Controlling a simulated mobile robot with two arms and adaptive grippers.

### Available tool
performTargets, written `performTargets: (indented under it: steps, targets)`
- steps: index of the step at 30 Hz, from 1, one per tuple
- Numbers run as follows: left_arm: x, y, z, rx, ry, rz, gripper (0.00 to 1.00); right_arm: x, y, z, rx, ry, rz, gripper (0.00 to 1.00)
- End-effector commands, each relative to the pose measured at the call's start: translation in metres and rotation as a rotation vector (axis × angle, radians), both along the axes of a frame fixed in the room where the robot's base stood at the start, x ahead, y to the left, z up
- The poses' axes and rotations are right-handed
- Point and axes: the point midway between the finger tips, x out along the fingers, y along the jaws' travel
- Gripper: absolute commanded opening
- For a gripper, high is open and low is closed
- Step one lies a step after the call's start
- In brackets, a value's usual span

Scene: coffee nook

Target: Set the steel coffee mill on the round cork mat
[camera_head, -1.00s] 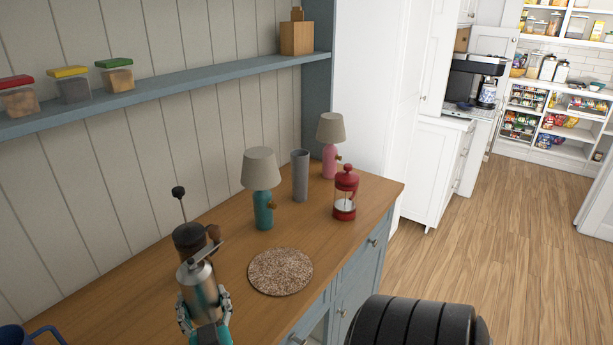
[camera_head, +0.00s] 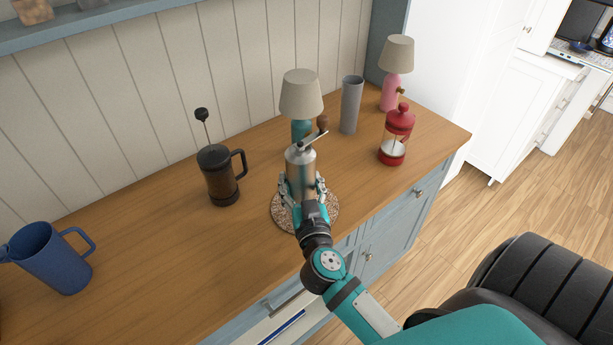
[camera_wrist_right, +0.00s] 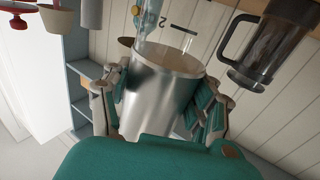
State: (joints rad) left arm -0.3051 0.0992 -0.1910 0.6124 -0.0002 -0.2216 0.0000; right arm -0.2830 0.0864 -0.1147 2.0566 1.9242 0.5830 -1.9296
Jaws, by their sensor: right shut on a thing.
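The steel coffee mill (camera_head: 300,172) is a silver cylinder with a crank handle and a brown knob on top. My right gripper (camera_head: 303,190) is shut around its body and holds it upright over the round cork mat (camera_head: 283,217). The mat is a speckled brown disc on the wooden counter, partly hidden by the mill and gripper. I cannot tell whether the mill's base touches the mat. In the right wrist view the mill (camera_wrist_right: 158,95) sits between both fingers of the gripper (camera_wrist_right: 160,110). My left gripper is not in view.
A black French press (camera_head: 219,176) stands left of the mat, with a blue jug (camera_head: 52,258) further left. A teal lamp (camera_head: 301,95) stands close behind the mill. A grey cylinder (camera_head: 351,106), red French press (camera_head: 396,135) and pink lamp (camera_head: 393,75) are to the right.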

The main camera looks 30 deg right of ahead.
Motion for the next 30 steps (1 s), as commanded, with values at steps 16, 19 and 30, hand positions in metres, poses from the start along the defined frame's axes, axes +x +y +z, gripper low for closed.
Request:
performTargets:
  steps: [16,19,30]
  targets:
    - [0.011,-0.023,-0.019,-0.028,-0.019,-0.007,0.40,0.033,-0.032,-0.037,0.004,0.000,-0.001,0.14]
    - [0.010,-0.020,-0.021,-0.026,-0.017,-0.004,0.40,0.033,-0.032,-0.040,0.001,-0.002,-0.001,0.13]
    - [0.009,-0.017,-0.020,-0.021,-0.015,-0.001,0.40,0.033,-0.032,-0.042,0.001,-0.001,0.001,0.13]
